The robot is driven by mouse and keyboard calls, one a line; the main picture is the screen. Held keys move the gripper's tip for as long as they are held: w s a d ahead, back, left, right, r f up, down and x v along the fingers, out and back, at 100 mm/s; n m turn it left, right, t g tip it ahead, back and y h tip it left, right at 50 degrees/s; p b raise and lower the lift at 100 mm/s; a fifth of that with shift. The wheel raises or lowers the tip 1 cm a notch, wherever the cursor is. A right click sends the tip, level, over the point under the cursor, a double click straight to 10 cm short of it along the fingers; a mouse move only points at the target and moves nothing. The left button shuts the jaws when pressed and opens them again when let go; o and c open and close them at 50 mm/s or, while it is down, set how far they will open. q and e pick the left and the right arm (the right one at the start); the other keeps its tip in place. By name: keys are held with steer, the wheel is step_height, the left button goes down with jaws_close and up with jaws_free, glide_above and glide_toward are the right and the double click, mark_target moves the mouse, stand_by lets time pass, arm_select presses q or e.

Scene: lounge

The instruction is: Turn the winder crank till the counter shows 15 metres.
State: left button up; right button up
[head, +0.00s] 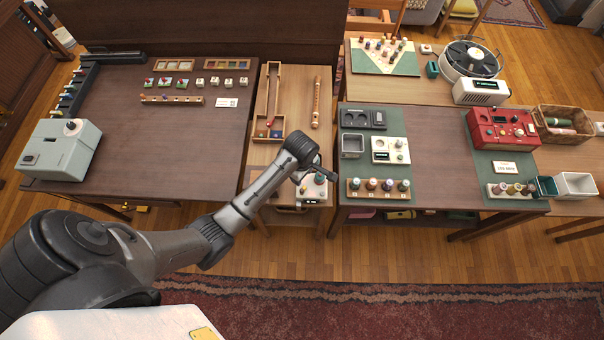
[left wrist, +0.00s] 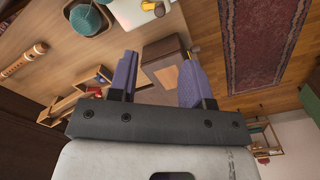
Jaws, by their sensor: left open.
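The winder appears to be the small white unit (head: 312,203) at the front edge of the narrow middle table, with a teal part on top and a small dark display whose digits I cannot read. My left gripper (head: 325,172) is just above and behind it, and the arm hides part of it. In the left wrist view the left gripper (left wrist: 157,82) has its two fingers apart, with nothing clearly held. A teal round thing (left wrist: 88,18) and a white piece with a yellow knob (left wrist: 155,8) show beyond the fingers. I cannot make out the crank for sure. My right gripper is not in view.
A brown box (left wrist: 168,62) shows behind the fingers. A wooden flute (head: 316,102) and a compartment tray (head: 268,134) lie farther back on the middle table. The left table has wide clear room.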

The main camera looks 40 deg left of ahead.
mark_target(301, 190)
arm_select(q)
step_height(301, 190, down, 14)
steer(key=shift+r+b, duration=0.15)
steer(key=shift+b, duration=0.95)
jaws_close()
